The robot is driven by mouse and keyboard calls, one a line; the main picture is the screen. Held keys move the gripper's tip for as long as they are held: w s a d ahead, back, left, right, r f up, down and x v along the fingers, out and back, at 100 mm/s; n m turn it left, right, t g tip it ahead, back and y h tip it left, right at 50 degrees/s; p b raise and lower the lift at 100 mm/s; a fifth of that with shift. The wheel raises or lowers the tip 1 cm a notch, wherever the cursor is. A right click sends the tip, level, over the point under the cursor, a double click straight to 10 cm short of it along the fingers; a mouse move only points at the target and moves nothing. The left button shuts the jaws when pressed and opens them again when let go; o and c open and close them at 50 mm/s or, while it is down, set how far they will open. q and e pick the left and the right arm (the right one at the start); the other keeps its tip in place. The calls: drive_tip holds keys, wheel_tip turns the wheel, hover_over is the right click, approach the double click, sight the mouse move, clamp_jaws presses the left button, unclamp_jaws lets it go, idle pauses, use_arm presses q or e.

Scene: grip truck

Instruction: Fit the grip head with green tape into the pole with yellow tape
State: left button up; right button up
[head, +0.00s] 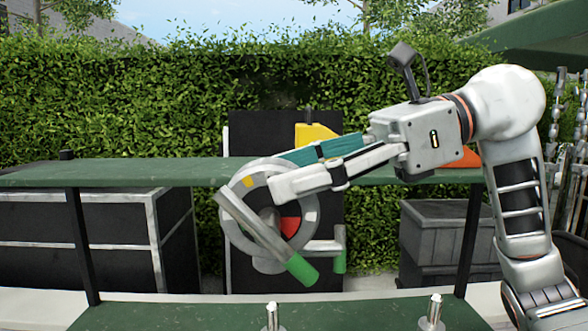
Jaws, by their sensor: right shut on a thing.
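The grip head (229,215) is a round grey disc with red, yellow and white patches. A metal rod crosses its front at a slant and ends in green tape (301,270) at the lower right. A second green-ended piece (340,260) hangs at its right side. My right gripper (279,183) is shut on the grip head's upper part and holds it up in front of the shelf. Two metal pole tips, one near the middle (272,315) and one to the right (432,312), stand at the bottom edge. No yellow tape shows on them. My left gripper is out of view.
A green shelf (130,174) on black posts runs behind the grip head, with a yellow item (316,133) and an orange item (470,158) near it. A lower green surface (170,316) lies in front. Dark cases (90,230) stand behind at left.

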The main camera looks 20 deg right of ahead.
drive_tip(key=shift+w+f+b, duration=0.35)
drive_tip(key=shift+f+b, duration=0.85)
drive_tip(key=shift+f, duration=0.4)
drive_tip(key=shift+w+f+b, duration=0.35)
drive_tip(key=shift+f+b, duration=0.8)
drive_tip(key=shift+f, duration=0.45)
drive_tip(key=shift+w+f+b, duration=0.35)
drive_tip(key=shift+f+b, duration=0.85)
drive_tip(key=shift+f, duration=0.75)
drive_tip(key=shift+f+b, duration=0.3)
drive_tip(key=shift+b, duration=0.15)
drive_tip(key=shift+f+b, duration=0.4)
drive_tip(key=shift+f, duration=0.45)
